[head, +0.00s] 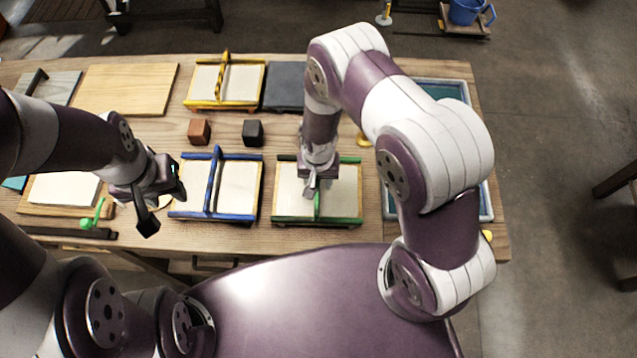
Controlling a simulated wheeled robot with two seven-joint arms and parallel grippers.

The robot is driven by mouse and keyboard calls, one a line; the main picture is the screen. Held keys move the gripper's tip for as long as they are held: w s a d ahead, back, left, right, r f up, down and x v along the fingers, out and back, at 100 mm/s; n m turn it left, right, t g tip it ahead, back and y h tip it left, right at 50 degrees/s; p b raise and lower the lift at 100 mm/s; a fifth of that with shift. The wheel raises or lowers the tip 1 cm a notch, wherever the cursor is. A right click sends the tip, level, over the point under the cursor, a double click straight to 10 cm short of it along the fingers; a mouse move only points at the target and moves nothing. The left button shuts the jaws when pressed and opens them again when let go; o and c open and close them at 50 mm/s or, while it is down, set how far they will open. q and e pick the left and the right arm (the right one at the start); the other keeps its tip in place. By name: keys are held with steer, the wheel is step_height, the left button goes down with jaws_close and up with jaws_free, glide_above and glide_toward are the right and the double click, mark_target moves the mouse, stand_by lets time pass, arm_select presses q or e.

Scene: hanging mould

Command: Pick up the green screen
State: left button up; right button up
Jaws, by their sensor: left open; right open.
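The green screen (340,192) is a pale framed panel with green bars at its far and near edges and a green bar down its middle. It lies flat on the wooden table, right of the blue screen. My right gripper (312,187) is open and points down above the green screen's middle bar. The gripper and wrist hide the upper part of that bar, and I cannot tell if the fingers touch it. My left gripper (166,207) is open and empty, left of the blue screen (237,190).
A yellow screen (243,82) lies at the back. A brown cube (199,132) and a black cube (252,133) stand between the rows. A blue-rimmed tray (487,190) lies at the right, partly behind my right arm. A wooden board (125,88) lies back left.

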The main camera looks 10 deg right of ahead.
steer(key=shift+f, duration=0.55)
jaws_close()
steer(key=shift+r, duration=0.1)
